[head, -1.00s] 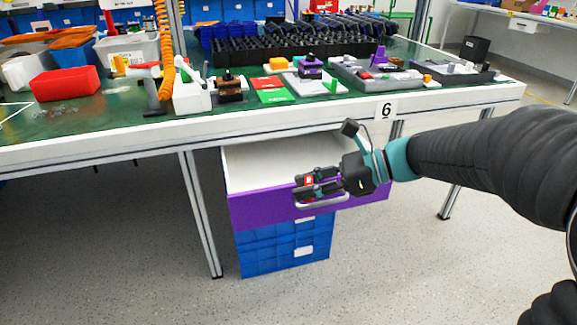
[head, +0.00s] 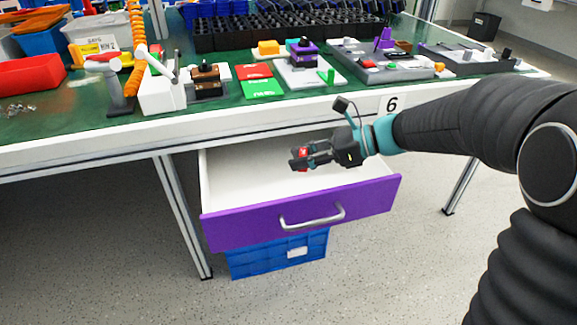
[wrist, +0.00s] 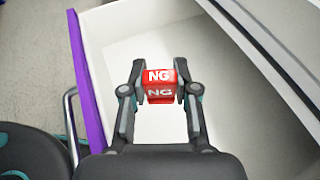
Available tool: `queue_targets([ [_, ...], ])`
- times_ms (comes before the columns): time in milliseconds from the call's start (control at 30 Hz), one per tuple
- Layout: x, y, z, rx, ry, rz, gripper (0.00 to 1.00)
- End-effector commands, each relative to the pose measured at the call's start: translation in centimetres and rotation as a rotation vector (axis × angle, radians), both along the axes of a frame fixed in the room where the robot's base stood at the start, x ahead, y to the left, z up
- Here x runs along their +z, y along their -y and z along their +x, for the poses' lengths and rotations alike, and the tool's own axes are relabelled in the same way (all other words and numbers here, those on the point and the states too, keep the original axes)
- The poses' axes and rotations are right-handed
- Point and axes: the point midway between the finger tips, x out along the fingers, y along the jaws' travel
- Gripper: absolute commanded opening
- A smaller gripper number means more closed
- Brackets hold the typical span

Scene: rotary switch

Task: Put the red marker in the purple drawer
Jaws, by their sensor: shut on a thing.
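The red marker (wrist: 159,86), a small block with white "NG" lettering, is between the fingers of my gripper (wrist: 158,88) in the wrist view. In the head view the marker (head: 301,152) shows as a red patch at the fingertips of my gripper (head: 300,157). My gripper is shut on it. The purple drawer (head: 250,222) is pulled open under the table, with a silver handle and a white interior. My gripper holds the marker over the drawer's opening. In the wrist view the visible white floor of the drawer (wrist: 215,110) is empty.
The table edge (head: 270,122) runs above and behind the drawer. Blue crates (head: 262,263) stand below it. A table leg (head: 184,215) is to the left. A red plate (head: 254,71), a green plate (head: 262,88) and several devices stand on the tabletop.

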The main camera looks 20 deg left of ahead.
Motion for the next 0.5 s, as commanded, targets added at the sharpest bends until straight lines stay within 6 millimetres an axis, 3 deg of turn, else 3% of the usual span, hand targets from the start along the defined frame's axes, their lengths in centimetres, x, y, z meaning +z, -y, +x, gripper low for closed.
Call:
queue_targets([
  [233,-2.8,-3.4,3.2,0.003,-0.001,-0.001,0.05],
  [500,-4.0,-4.4,4.5,-0.002,0.001,0.001,0.05],
])
